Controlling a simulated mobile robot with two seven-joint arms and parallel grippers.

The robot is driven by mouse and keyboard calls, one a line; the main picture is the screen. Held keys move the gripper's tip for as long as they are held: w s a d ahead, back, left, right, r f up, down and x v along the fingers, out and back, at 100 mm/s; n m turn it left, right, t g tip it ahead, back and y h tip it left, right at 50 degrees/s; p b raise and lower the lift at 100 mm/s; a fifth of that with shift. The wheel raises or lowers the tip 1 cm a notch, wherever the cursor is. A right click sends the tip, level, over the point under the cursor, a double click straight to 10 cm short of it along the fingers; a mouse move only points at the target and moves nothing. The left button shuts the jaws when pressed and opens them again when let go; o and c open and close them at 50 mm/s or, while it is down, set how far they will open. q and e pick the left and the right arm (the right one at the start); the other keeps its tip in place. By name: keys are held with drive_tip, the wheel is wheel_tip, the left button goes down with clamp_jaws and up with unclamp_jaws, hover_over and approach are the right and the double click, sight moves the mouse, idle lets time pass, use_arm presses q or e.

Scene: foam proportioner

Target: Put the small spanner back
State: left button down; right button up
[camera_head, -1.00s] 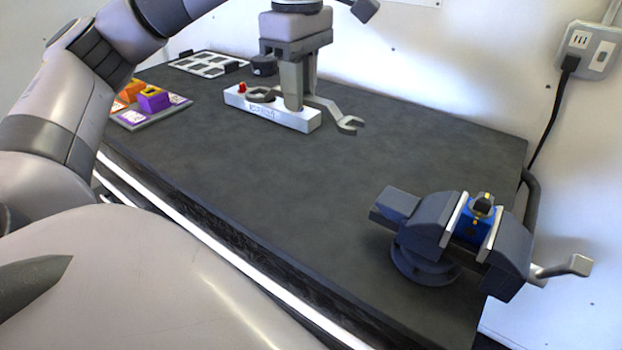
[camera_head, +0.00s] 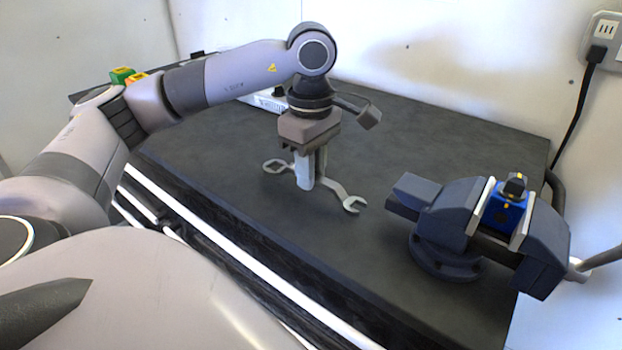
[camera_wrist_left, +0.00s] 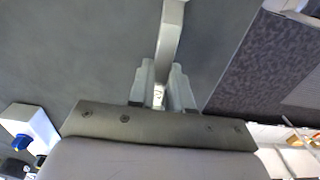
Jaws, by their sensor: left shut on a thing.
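My left gripper (camera_head: 306,184) points down over the dark bench and is shut on a grey metal spanner (camera_head: 335,190). The spanner's open jaw sticks out to the right of the fingers and its ring end to the left. In the left wrist view the spanner's shaft (camera_wrist_left: 171,35) runs up from between the fingers (camera_wrist_left: 163,92). I cannot tell how far it is above the bench. The white holder block (camera_head: 262,101) stands farther back, mostly hidden behind my left arm. My right gripper is not in view.
A dark vise (camera_head: 450,225) holding a blue block (camera_head: 507,210) stands at the bench's right end. Green and orange blocks (camera_head: 124,75) show at the far left. The bench top (camera_head: 440,140) between the wall and the vise is clear. A socket with a black cable (camera_head: 573,110) is on the wall.

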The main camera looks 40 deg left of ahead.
use_arm(q)
drive_tip(key=shift+f, duration=0.9)
drive_tip(key=shift+f, duration=0.15)
drive_tip(key=c, duration=1.1)
unclamp_jaws()
drive_tip(key=shift+o, duration=0.2)
